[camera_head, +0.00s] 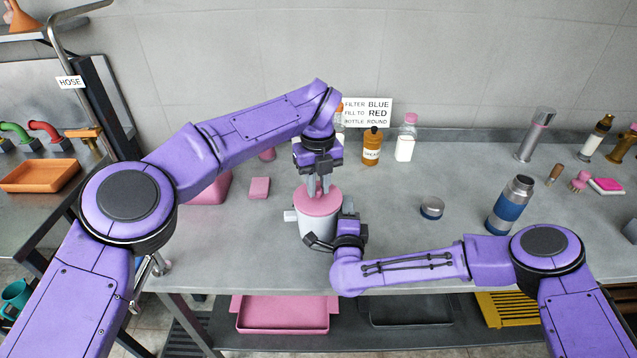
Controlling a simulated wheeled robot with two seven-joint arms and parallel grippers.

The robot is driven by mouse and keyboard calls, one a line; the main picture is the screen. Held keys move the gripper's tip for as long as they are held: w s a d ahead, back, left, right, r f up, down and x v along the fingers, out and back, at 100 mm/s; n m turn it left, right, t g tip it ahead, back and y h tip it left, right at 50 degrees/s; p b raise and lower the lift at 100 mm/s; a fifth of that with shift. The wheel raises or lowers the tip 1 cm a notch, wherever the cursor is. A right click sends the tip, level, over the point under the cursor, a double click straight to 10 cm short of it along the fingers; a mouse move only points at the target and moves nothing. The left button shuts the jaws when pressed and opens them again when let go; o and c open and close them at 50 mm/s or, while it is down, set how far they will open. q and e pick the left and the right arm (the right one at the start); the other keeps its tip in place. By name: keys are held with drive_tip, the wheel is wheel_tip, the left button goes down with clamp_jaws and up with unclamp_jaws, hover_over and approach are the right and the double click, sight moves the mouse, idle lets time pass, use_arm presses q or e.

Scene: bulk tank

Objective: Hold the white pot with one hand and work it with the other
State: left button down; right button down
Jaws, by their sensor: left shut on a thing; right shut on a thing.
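The white pot (313,226) stands upright near the front edge of the grey counter, with a pink lid (317,203) on top and a white handle stub on its left side. My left gripper (319,187) points down from above and is shut at the middle of the pink lid; the part it grips is hidden between its fingers. My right gripper (327,243) comes in from the right, low at the pot's front right side, and is shut on the pot's body.
A blue and steel bottle (510,206) and a small round dark-sided tin (431,208) stand to the right. A pink sponge (259,188) lies to the left. A brown bottle (371,149) and a pink-capped white bottle (406,140) stand behind, by a sign (367,112).

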use_arm(q)
drive_tip(key=shift+f, duration=0.15)
idle(0.4)
drive_tip(key=shift+c, duration=2)
unclamp_jaws()
drive_tip(key=shift+r, duration=3.55)
clamp_jaws()
